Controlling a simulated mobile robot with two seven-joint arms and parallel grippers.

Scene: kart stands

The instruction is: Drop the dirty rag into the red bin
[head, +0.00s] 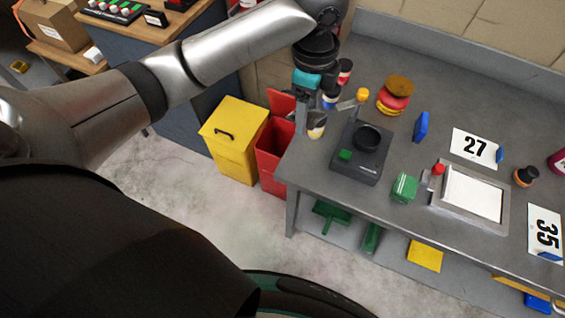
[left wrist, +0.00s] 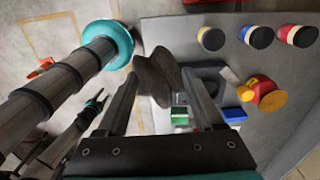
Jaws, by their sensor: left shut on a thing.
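The red bin (head: 271,160) stands on the floor at the left end of the grey workbench, its lid (head: 281,102) raised. My left gripper (head: 303,112) is over the bench's left end in the head view, close to the bin's right side and the lid. In the left wrist view, the left gripper (left wrist: 160,88) is shut on the dirty rag (left wrist: 157,75), a crumpled grey-brown cloth between the fingertips. I cannot make out the rag in the head view.
A yellow bin (head: 232,140) with a closed lid stands left of the red bin. Several small jars, one with a blue band (head: 330,99), stand by the gripper. A black device (head: 357,165) and a green block (head: 404,188) are on the bench. Open floor lies in front.

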